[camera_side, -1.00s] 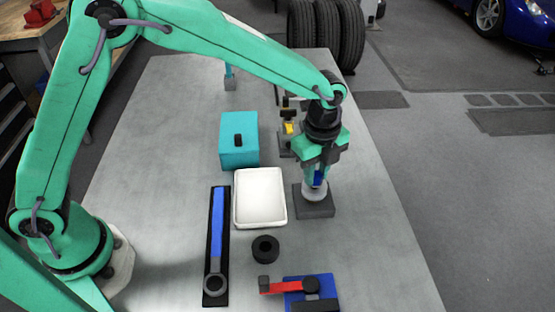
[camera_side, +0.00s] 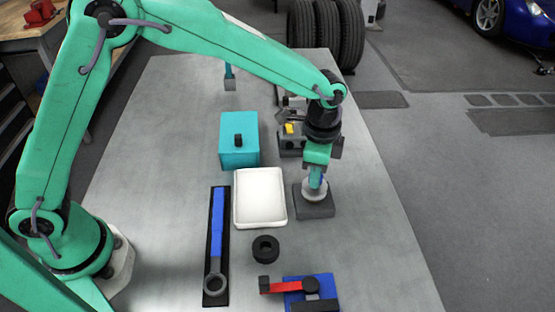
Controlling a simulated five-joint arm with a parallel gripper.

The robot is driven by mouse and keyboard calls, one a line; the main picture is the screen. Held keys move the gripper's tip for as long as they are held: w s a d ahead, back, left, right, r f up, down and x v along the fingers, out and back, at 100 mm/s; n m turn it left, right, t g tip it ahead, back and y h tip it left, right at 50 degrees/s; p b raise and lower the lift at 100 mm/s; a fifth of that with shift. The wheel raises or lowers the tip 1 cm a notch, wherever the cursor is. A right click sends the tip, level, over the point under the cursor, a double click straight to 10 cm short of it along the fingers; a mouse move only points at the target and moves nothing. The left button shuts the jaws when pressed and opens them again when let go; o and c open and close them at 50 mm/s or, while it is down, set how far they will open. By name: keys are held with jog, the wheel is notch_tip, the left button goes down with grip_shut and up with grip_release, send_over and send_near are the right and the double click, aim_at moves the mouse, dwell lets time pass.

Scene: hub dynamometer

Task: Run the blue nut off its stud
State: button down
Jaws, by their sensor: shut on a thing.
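My gripper (camera_side: 316,180) points down over the dark block (camera_side: 317,209) with a pale round hub (camera_side: 314,193) on top, right of the white tray. It is shut on the blue nut, just above the hub. The nut is mostly hidden by the fingers now. The stud is hidden too, so I cannot tell how far along it the nut sits.
The white tray (camera_side: 262,221) is empty. A teal box (camera_side: 239,155) stands behind it. A blue-handled wrench (camera_side: 217,235) lies on a black strip to the left. A black ring (camera_side: 265,249) and a blue fixture with a red lever (camera_side: 290,286) are in front.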

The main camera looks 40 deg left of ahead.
jog(key=n, duration=0.5)
jog(key=shift+w+d, duration=0.1)
jog(key=n, duration=0.5)
jog(key=shift+r, duration=0.1)
jog(key=c, duration=1.3)
grip_release()
